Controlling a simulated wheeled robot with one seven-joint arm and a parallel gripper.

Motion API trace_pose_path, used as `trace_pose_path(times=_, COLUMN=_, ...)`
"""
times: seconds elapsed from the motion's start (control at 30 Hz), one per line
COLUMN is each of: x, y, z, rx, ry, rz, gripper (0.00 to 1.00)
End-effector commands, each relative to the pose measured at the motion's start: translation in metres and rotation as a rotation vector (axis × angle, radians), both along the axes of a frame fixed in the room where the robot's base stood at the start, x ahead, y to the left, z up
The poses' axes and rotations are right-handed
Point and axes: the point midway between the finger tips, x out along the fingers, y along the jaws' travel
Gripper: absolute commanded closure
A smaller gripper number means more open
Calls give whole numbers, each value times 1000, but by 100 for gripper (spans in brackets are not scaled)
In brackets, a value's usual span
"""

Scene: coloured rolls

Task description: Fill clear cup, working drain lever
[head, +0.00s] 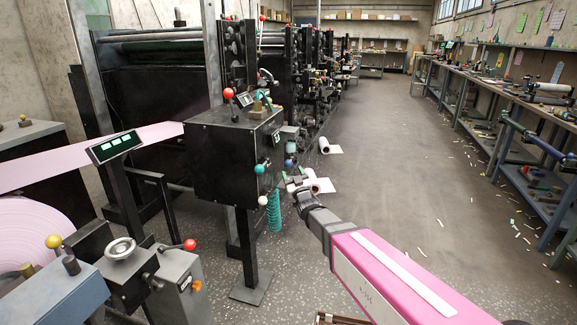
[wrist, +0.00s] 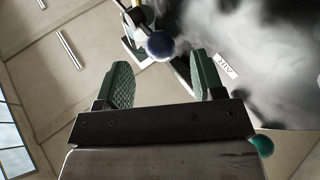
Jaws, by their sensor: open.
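A dark-blue ball knob (wrist: 160,45) sits on a short lever in the wrist view, just beyond my fingertips and between them. It also shows in the head view (head: 289,163), low on the right side of the black control box. My gripper (wrist: 157,78) is open, with two green ridged pads and nothing between them. In the head view my gripper (head: 293,183) is just below the blue knob. I cannot tell whether it touches the knob. A pale fitting (wrist: 133,47) stands behind the knob. I cannot make out a clear cup in either view.
The black control box (head: 222,165) carries teal and white knobs beside a coiled teal hose (head: 273,212). A teal knob (wrist: 262,145) is right of my gripper in the wrist view. Paper rolls (head: 318,183) lie on the floor behind my arm.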

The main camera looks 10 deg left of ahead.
Motion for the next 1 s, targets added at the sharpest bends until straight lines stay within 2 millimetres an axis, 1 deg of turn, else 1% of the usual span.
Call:
trace_pose_path(times=0.03, x=11, y=7, z=4, rx=1, ry=-2, rz=0, gripper=38)
trace_pose_path(times=0.1, x=20, y=13, z=9, rx=1, ry=-2, rz=0, gripper=38)
trace_pose_path(times=0.2, x=32, y=21, z=14, rx=1, ry=1, rz=0, gripper=38)
trace_pose_path(times=0.3, x=39, y=26, z=18, rx=1, ry=0, rz=1, gripper=38)
trace_pose_path(times=0.4, x=42, y=28, z=21, rx=1, ry=0, rz=1, gripper=38)
trace_pose_path(times=0.63, x=42, y=28, z=21, rx=1, ry=1, rz=0, gripper=38)
trace_pose_path(times=0.67, x=42, y=28, z=21, rx=1, ry=1, rz=0, gripper=44)
trace_pose_path(times=0.7, x=42, y=28, z=21, rx=0, ry=0, rz=0, gripper=57)
trace_pose_path(times=0.77, x=42, y=28, z=21, rx=0, ry=0, rz=1, gripper=77)
trace_pose_path(times=0.8, x=42, y=29, z=21, rx=0, ry=0, rz=1, gripper=80)
trace_pose_path(times=1.0, x=41, y=29, z=22, rx=-1, ry=13, rz=3, gripper=80)
